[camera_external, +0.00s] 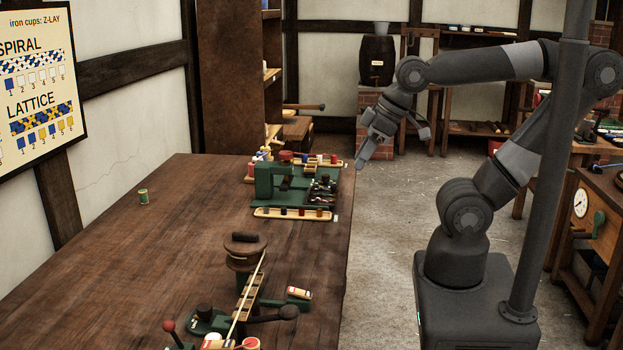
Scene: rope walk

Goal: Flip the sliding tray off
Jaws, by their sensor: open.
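My gripper (362,160) hangs in the air with its fingers pointing down, open and empty. It is beyond the right edge of the workbench, near the back right corner, and appears apart from everything. A dark green machine (265,182) stands toward the back of the bench, to the left of my gripper. A narrow wooden tray (263,212) with several coloured spools lies along its front side. I cannot tell whether this is the sliding tray, or how any switch on the machine is set.
The wooden workbench (130,260) is mostly clear on its left, with a green spool (143,196) there. A round-topped device (245,246) with a long rod, and green lever devices (210,321), occupy the front. A barrel (376,62) stands on bricks behind my arm.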

